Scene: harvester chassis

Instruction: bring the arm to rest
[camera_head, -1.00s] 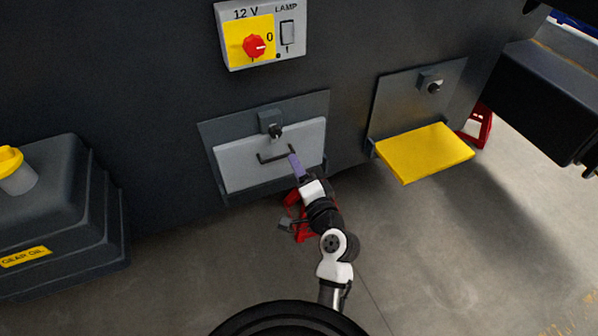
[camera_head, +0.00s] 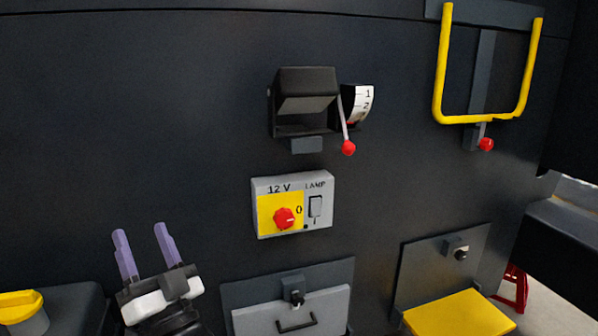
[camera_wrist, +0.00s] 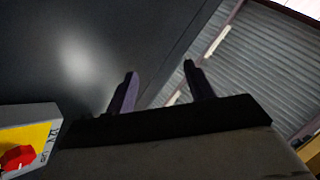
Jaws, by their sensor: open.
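My gripper (camera_head: 144,248) stands at the lower left of the head view, its two purple fingers pointing up and spread apart. Nothing is between them. It is in front of the dark chassis wall (camera_head: 130,130), left of the 12 V switch box (camera_head: 325,212). In the wrist view my gripper (camera_wrist: 162,88) shows open and empty, with the dark wall behind and a corrugated ceiling at right. The rest of my arm is mostly below the head view's edge.
The switch box has a red knob (camera_head: 285,218). Below it is a grey panel with a handle (camera_head: 296,320); a yellow step (camera_head: 460,315) is folded out at right. A red-tipped lever (camera_head: 348,148) and yellow bar (camera_head: 440,70) are higher. A yellow-capped container (camera_head: 22,312) is at lower left.

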